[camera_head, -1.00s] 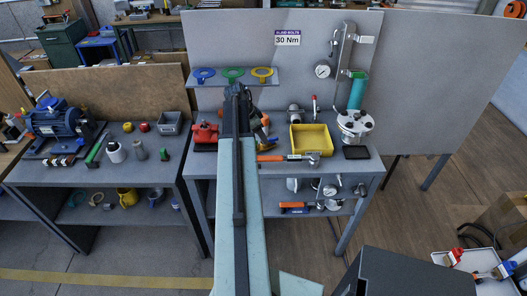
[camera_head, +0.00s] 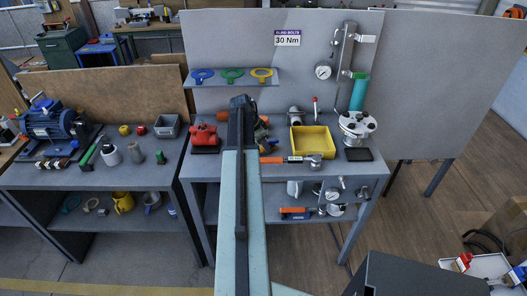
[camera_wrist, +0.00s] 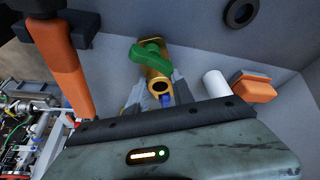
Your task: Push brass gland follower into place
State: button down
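In the wrist view a brass valve body (camera_wrist: 158,70) with a green handle (camera_wrist: 150,52) lies ahead of my gripper (camera_wrist: 160,95), its round open end facing me. My grey fingers stand apart, one on each side of that end. A small blue piece (camera_wrist: 166,100) shows between them; I cannot tell what it is. I cannot single out the brass gland follower. In the head view my arm's dark end (camera_head: 242,103) hides that part of the bench, and the fingers do not show.
The bench holds a red part (camera_head: 205,138), a yellow tray (camera_head: 311,148), a wrench (camera_head: 290,160) and a flanged vessel (camera_head: 357,124). Coloured rings (camera_head: 232,73) sit on a shelf behind. In the wrist view an orange post (camera_wrist: 62,70) and a white cylinder (camera_wrist: 216,83) stand near.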

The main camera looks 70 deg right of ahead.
notch_tip(320, 180, up, 10)
jog(key=p, duration=1)
jog(key=c, duration=1.9)
grip_release()
grip_shut()
